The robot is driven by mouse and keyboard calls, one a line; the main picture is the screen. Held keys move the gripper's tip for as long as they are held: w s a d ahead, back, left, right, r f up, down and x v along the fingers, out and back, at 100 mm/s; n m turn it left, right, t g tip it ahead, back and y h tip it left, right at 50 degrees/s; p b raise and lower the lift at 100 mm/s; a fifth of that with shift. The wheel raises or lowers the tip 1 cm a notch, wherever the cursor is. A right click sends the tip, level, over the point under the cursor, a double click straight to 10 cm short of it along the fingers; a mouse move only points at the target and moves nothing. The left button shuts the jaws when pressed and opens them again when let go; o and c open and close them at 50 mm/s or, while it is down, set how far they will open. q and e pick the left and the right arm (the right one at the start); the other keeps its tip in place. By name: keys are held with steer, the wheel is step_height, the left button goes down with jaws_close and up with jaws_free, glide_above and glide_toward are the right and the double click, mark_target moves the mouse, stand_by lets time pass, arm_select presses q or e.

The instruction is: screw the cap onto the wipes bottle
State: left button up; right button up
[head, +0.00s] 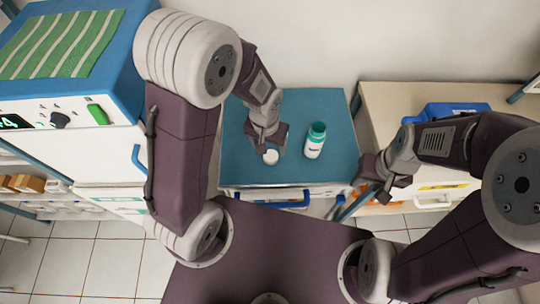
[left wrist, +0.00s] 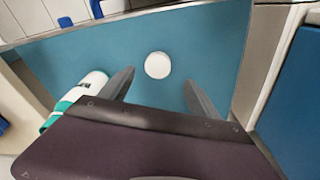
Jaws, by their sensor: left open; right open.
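The wipes bottle (head: 315,141) stands on the blue tabletop, white with a green neck and green lower band. In the left wrist view the bottle (left wrist: 88,92) shows at the left, outside the fingers and partly hidden by my gripper. The white round cap (head: 271,157) lies on the tabletop left of the bottle. My left gripper (head: 268,146) is open just above the cap. In the left wrist view the cap (left wrist: 157,65) sits between and beyond the two spread fingertips (left wrist: 158,82), touching neither. My right gripper (head: 375,184) is open and empty, off the table's right edge.
The blue tabletop (head: 240,170) is otherwise clear, with a blue handle (head: 285,204) along its front. A blue-topped white cabinet (head: 70,150) stands at the left. A beige cabinet (head: 385,97) with a blue box (head: 455,108) stands at the right.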

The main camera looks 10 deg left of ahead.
mark_target(271, 156)
arm_select(q)
steer(key=shift+w+d+f, duration=0.1)
steer(key=shift+d+f, duration=0.05)
steer(key=shift+f, duration=0.3)
steer(key=shift+w+d+f, duration=0.1)
steer(key=shift+f, duration=0.3)
steer(key=shift+s+a, duration=0.1)
steer(key=shift+a, duration=0.05)
steer(key=shift+f, duration=0.3)
steer(key=f, duration=0.3)
steer(key=f+b, duration=0.1)
steer(key=shift+w+f, duration=0.3)
steer(key=shift+w, duration=0.1)
steer(key=shift+s+d, duration=0.1)
steer(key=shift+d, duration=0.1)
steer(key=c, duration=1.4)
